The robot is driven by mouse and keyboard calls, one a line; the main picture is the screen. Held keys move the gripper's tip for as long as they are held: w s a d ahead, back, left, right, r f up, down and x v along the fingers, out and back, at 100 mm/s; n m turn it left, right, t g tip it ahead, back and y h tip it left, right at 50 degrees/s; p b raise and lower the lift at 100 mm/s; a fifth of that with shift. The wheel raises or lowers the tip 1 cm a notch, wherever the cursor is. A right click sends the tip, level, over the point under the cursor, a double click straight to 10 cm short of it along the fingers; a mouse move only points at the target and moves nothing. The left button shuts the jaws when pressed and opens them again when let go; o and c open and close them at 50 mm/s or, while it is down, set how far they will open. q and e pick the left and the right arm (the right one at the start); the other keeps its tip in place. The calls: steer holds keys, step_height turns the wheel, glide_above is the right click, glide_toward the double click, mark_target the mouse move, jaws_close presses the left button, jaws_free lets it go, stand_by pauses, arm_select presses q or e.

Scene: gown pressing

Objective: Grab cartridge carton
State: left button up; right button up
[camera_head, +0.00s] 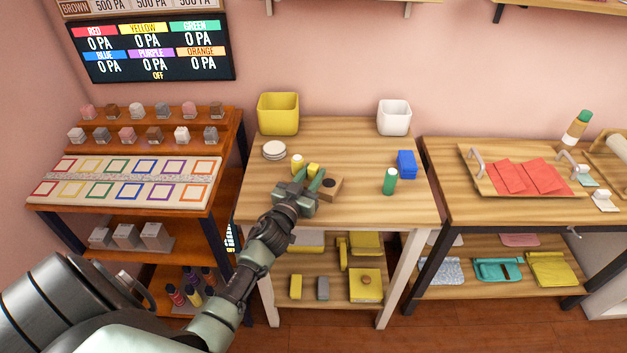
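My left gripper (309,176) reaches over the middle table (342,140), its two green fingertips apart. A small yellow block (313,168) shows at the fingertips, partly hidden by them; I cannot tell whether they touch it. A small brown box (331,187) with a dark round mark sits just right of the gripper, partly covered by it. No label shows which of these is the cartridge carton. A yellow cylinder with a pale top (297,164) stands just left of the fingers. My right gripper is not in view.
A green bottle (390,181) and blue blocks (406,164) stand at the right of the table. White discs (274,149), a yellow bin (278,114) and a white bin (394,118) are farther back. The table's centre right is clear.

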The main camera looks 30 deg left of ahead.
arm_select(q)
jaws_close()
steer(key=shift+r, duration=0.1)
